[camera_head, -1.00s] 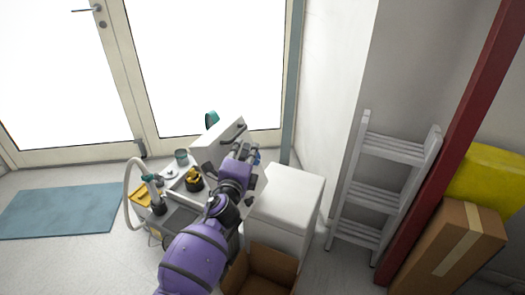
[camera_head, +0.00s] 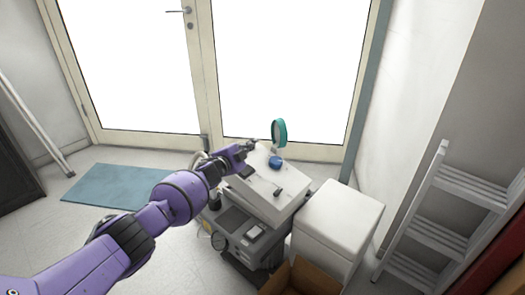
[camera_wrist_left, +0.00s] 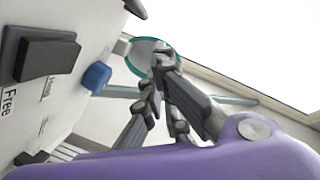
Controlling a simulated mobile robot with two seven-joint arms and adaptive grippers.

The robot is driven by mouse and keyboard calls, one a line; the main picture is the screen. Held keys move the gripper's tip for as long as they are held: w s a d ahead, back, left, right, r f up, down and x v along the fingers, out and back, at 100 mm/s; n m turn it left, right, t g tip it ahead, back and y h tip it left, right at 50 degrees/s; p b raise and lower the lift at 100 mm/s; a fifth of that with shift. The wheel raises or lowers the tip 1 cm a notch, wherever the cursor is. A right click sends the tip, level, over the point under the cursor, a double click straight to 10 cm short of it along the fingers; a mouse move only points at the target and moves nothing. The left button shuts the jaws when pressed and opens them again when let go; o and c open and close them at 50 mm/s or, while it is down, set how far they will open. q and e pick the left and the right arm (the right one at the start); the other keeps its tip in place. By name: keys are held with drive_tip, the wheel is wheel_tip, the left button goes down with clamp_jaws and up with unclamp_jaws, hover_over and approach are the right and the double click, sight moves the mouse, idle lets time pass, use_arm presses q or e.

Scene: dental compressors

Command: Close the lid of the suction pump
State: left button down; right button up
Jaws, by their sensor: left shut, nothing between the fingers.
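The suction pump (camera_head: 240,235) is a grey and white unit on the floor by the glass door. Its white lid (camera_head: 262,197), with dark handles, now lies over the top of the unit, slightly tilted; I cannot tell whether it is fully seated. In the left wrist view the lid's white face (camera_wrist_left: 95,30) fills the left side, with a dark handle and printed words. My left gripper (camera_head: 249,148) is at the lid's far left edge, shut and empty. Its fingers (camera_wrist_left: 162,60) show beside the lid in the wrist view. My right gripper is not in view.
A blue knob (camera_head: 276,162) and a teal-rimmed round part (camera_head: 279,132) are at the lid's far side. A white cabinet (camera_head: 340,220) stands right of the pump, with an open cardboard box (camera_head: 300,278) in front. A ladder (camera_head: 440,215) leans at the right. A blue mat (camera_head: 125,186) lies left.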

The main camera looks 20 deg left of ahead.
use_arm(q)
drive_tip(key=a+f+b, duration=0.1)
drive_tip(key=w+a+f+b, duration=0.1)
drive_tip(key=a+f, duration=0.1)
drive_tip(key=shift+f+b, duration=0.2)
drive_tip(key=shift+b, duration=0.15)
drive_tip(key=shift+w+a+f+b, duration=0.1)
drive_tip(key=shift+a+f+b, duration=0.2)
drive_tip(key=shift+b, duration=0.15)
drive_tip(key=shift+w, duration=0.1)
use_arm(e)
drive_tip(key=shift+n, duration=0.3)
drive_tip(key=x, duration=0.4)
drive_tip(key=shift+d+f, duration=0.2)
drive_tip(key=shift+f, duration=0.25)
use_arm(q)
drive_tip(key=shift+a, duration=0.1)
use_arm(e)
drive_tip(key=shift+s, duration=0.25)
